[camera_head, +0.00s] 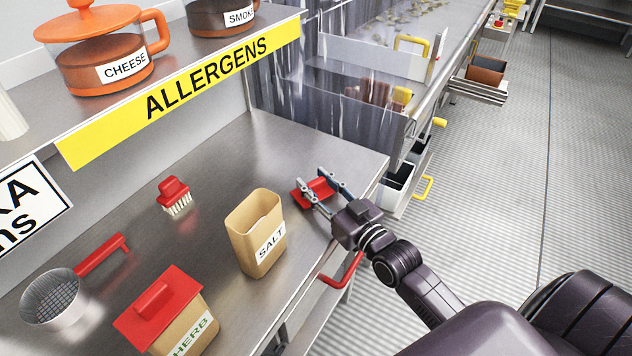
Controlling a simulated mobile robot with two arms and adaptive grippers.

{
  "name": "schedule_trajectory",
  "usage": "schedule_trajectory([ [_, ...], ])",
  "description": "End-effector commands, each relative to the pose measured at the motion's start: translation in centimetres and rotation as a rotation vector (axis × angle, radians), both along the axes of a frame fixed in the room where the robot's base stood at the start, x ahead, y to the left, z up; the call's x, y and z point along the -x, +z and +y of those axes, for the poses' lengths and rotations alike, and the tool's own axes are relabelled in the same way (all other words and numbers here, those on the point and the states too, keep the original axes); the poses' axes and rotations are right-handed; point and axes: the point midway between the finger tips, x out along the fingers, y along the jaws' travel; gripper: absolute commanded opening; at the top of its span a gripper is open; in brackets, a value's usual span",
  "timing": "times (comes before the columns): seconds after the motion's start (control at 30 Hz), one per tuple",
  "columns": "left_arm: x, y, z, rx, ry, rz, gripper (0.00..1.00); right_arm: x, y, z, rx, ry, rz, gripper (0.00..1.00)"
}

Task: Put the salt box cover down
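The red salt box cover (317,187) is at the right end of the steel counter, beyond the salt box. It looks level and at the counter surface; a small gap beneath cannot be ruled out. My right gripper (313,177) is over it, with its two fingers apart and red showing between them and left of the near finger. Its handle is mostly hidden by the fingers. The tan salt box (257,235), labelled SALT, stands upright and uncovered left of the gripper. My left gripper is not in view.
A herb box (187,335) with a red cover stands at the front. A red brush (174,195) and a red-handled sieve (55,300) lie on the counter (225,180). A shelf with jars (100,55) overhangs the back. A red handle (343,272) juts from the front edge.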

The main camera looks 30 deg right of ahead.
Motion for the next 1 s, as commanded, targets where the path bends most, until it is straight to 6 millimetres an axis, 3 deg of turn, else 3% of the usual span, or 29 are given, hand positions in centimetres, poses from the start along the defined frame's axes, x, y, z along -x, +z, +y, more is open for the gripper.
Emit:
schedule_trajectory([
  [0.17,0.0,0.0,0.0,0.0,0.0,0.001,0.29,0.0,0.0,0.0,0.0,0.0,0.0,0.52],
  [0.5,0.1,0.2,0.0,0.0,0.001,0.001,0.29,0.0,0.5,0.0,0.0,0.0,-0.001,0.52],
  [0.67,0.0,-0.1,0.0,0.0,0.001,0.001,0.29,1.7,0.0,-0.2,0.001,0.0,0.004,0.52],
  [1.0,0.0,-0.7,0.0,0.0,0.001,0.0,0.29,7.4,0.0,-1.0,0.001,0.0,0.004,0.52],
])
